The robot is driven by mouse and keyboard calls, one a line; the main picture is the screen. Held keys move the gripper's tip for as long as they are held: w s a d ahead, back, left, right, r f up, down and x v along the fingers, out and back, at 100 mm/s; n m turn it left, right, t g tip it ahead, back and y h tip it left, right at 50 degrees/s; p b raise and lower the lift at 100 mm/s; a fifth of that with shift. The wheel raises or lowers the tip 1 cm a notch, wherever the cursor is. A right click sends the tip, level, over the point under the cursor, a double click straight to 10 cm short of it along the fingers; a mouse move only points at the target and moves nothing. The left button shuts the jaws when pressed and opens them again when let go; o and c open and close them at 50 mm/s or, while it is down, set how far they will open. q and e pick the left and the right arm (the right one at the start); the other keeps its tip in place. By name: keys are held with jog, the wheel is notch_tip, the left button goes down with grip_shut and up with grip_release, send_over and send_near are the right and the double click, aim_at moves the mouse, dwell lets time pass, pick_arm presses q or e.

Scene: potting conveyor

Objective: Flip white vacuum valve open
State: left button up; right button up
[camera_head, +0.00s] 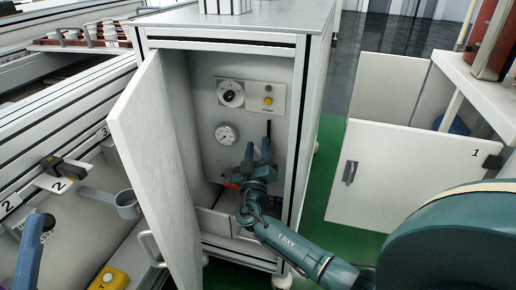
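The open cabinet (210,60) stands in the middle with its white door (160,165) swung out to the left. On its inner back wall are a round pressure gauge (227,134) and a panel with a black-and-white dial (231,93). I cannot make out a white vacuum valve; the gripper and wrist hide part of the wall below the gauge. My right gripper (257,152) is inside the cabinet, right of and below the gauge. Its two blue fingers stand apart, with no held thing visible. A small red part (231,186) shows beside its wrist. My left gripper is not in view.
A yellow button (268,100) is on the panel. The cabinet's right post (302,130) is close to my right arm. A door marked 1 (385,175) stands open at the right. A conveyor frame (65,95) and a yellow box (109,279) are at the left.

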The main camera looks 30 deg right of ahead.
jog(key=shift+c, duration=0.4)
grip_shut()
jog(key=shift+m, duration=0.3)
jog(key=shift+s+d+r+m+g+h, duration=0.15)
jog(key=shift+m+h, duration=0.1)
jog(key=shift+m, duration=0.3)
jog(key=shift+m+g+h, duration=0.1)
jog(key=shift+m+h, duration=0.1)
jog(key=shift+m, duration=0.3)
jog(key=shift+s+d+r+m+g+h, duration=0.15)
jog(key=shift+m+h, duration=0.1)
jog(key=shift+m, duration=0.3)
jog(key=shift+s+d+m+g+h, duration=0.15)
jog(key=shift+m+g+h, duration=0.2)
jog(key=shift+m, duration=0.5)
jog(key=shift+s+d+m+g+h, duration=0.1)
jog(key=shift+m+g+h, duration=0.25)
jog(key=shift+m, duration=0.45)
jog(key=shift+s+d+m+g+h, duration=0.15)
jog(key=shift+m+h, duration=0.25)
jog(key=shift+m, duration=0.45)
jog(key=shift+o, duration=0.4)
grip_release()
jog(key=shift+a+f, duration=0.1)
